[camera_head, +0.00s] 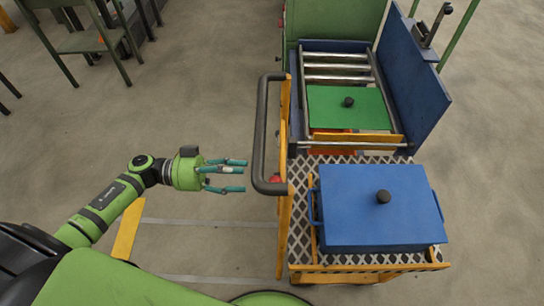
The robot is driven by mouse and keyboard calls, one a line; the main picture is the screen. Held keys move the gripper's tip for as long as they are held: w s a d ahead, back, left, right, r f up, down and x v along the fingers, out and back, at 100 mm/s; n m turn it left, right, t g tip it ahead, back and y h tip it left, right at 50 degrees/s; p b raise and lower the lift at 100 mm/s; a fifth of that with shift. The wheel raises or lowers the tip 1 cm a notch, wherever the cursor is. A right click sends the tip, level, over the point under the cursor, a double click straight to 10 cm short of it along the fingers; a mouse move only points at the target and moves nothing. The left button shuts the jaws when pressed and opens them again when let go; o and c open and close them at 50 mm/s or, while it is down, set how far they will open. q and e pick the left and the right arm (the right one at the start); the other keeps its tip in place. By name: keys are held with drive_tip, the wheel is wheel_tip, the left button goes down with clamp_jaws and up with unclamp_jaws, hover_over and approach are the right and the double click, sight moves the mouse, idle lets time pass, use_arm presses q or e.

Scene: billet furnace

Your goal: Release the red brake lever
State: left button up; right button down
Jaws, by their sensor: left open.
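A small red piece (276,178), which looks like the end of the brake lever, shows at the lower end of the dark push handle (260,130) of a cart. Most of the lever is hidden behind the handle and the yellow frame, so I cannot tell its position. My left gripper (240,175) comes in from the left, its teal fingers spread and pointing right. It is open and empty, just left of the handle and apart from the red piece. My right gripper is not in view.
The cart's mesh deck (302,215) carries a blue box (350,210) with a black knob. Behind it are a roller bed (335,68), a green plate (330,105) and a blue side panel (415,85). A green table (85,40) stands at the back left. The floor between is clear.

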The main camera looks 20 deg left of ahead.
sight(275, 180)
use_arm(q)
drive_tip(key=d+r+m+g+p, duration=0.1)
drive_tip(key=d, duration=0.6)
drive_tip(key=shift+s+d+g, duration=0.2)
drive_tip(key=shift+g, duration=0.1)
drive_tip(key=c, duration=1)
clamp_jaws()
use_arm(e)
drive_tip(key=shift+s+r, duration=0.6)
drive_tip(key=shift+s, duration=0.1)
